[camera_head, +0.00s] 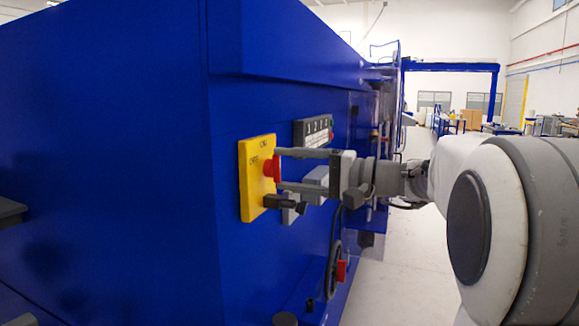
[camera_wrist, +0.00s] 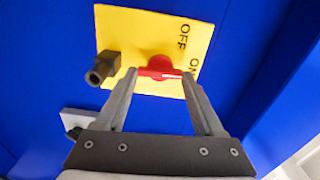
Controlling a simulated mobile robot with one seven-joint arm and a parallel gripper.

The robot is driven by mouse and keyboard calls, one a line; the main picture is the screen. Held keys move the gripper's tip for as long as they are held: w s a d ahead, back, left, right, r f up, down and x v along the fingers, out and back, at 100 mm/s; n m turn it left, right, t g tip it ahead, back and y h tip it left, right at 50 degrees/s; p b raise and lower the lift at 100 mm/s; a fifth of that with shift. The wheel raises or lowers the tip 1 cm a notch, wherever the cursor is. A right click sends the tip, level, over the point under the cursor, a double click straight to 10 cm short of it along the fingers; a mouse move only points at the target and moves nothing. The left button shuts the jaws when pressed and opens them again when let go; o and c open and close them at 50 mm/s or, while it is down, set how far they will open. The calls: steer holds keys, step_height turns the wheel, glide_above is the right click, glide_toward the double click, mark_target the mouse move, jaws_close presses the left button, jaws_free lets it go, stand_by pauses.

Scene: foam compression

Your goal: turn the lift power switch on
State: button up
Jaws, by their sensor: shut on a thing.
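The lift power switch is a red knob (camera_head: 271,168) on a yellow plate (camera_head: 247,185) fixed to the side of a blue machine. The plate carries the words ON and OFF. In the wrist view the red knob (camera_wrist: 160,68) lies between the tips of my gripper (camera_wrist: 158,73), and its handle bar runs across from finger to finger. My gripper (camera_head: 278,171) reaches the knob from the right in the head view, its fingers shut on it. The yellow plate also shows in the wrist view (camera_wrist: 130,30). I cannot tell which word the knob points to.
A dark cylindrical fitting (camera_wrist: 103,68) sticks out from the plate beside the knob, close to one finger. A control panel with several buttons (camera_head: 314,131) is on the blue machine (camera_head: 110,130) behind the plate. A looped cable (camera_head: 332,265) hangs below. Floor is open at right.

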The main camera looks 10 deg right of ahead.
steer(key=shift+m, duration=0.5)
steer(key=o, duration=1.4)
steer(key=v, duration=1.7)
steer(key=shift+s+d+b, duration=0.15)
steer(key=shift+b, duration=0.2)
